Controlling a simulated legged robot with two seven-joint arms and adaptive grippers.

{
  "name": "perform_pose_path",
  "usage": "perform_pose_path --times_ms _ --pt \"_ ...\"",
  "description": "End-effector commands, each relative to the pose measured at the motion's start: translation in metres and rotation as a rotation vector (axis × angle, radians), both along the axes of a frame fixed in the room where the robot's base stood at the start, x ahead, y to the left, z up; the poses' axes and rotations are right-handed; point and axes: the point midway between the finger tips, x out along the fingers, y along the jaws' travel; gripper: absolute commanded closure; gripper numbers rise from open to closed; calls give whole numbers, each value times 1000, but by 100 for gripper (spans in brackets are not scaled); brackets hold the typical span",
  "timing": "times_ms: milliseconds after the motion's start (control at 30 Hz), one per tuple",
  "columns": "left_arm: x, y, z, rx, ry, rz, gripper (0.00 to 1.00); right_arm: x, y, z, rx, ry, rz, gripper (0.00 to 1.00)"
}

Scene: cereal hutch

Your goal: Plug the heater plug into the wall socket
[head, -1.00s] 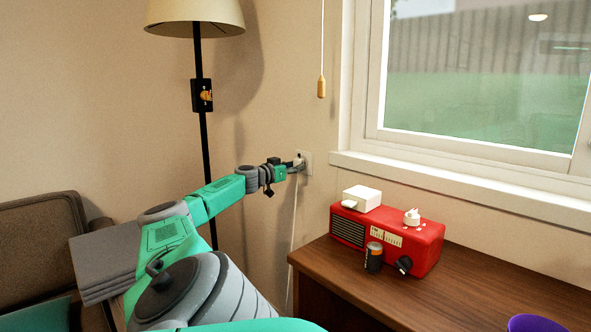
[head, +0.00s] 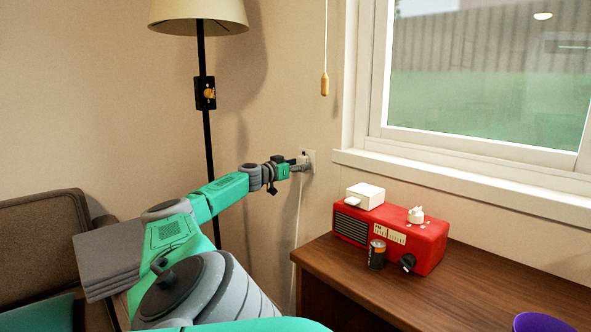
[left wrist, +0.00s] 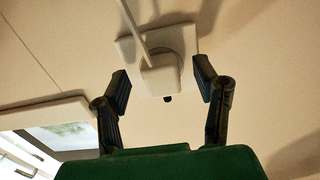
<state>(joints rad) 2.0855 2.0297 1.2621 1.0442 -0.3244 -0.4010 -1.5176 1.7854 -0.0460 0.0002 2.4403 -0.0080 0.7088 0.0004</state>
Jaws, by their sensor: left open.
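The white heater plug (left wrist: 160,76) sits at the wall socket (left wrist: 186,35) in the left wrist view, with its cord running away from it. It appears to be against the socket face; how deep its pins sit is hidden. My left gripper (left wrist: 163,92) is open, with one dark finger on each side of the plug and a gap on both sides. In the head view, the left gripper (head: 297,164) is at the wall socket (head: 309,158) and covers most of the plug. The cord (head: 297,225) hangs down the wall. My right gripper is not in view.
A wooden desk (head: 340,265) stands right of the socket. A red radio (head: 425,245) with a white box (head: 365,196) on top and a battery (head: 377,254) are on it. A floor lamp (head: 204,120) stands behind my left arm. A window sill (head: 460,184) is at right.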

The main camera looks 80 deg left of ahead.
Motion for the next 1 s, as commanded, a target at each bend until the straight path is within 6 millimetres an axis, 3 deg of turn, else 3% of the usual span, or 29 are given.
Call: perform_pose_path --times_ms 500,700,1000 --pt "-83 -50 -2 -1 3 1 45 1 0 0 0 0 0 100" --pt "-95 -57 -2 -1 2 1 45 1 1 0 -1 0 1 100" --pt "-95 -58 4 -1 2 1 45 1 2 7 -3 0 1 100"
